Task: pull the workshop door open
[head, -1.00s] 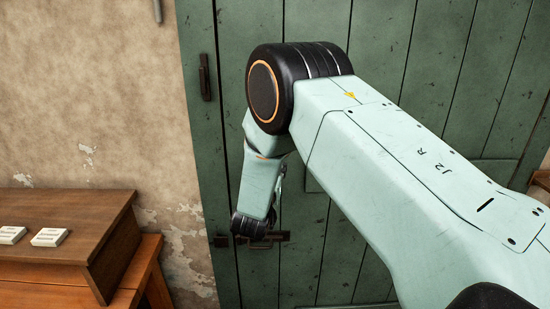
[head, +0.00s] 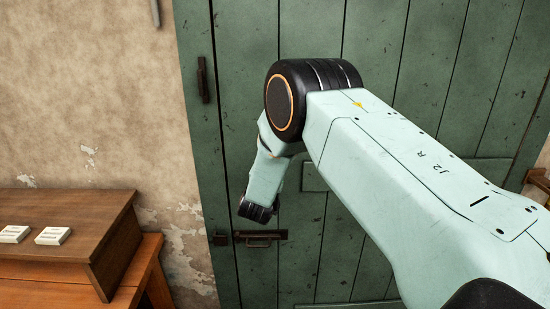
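The green plank workshop door (head: 300,225) fills the middle and right of the head view and looks shut. A dark metal latch (head: 258,238) sits low near its left edge, with a small catch piece (head: 220,240) beside it on the frame. A dark vertical handle (head: 203,80) is higher up at the left edge. My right arm, marked "J2 R", comes in from the right and bends down in front of the door. Its wrist end is just above the latch, seemingly apart from it. The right gripper's fingers are hidden behind the wrist. My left gripper is not in view.
A wooden bench (head: 140,285) with a brown wooden box (head: 70,215) stands left of the door. Two small white packs (head: 52,236) lie on the box. A plastered wall (head: 90,90) is behind. Brown wood (head: 538,180) shows at the right edge.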

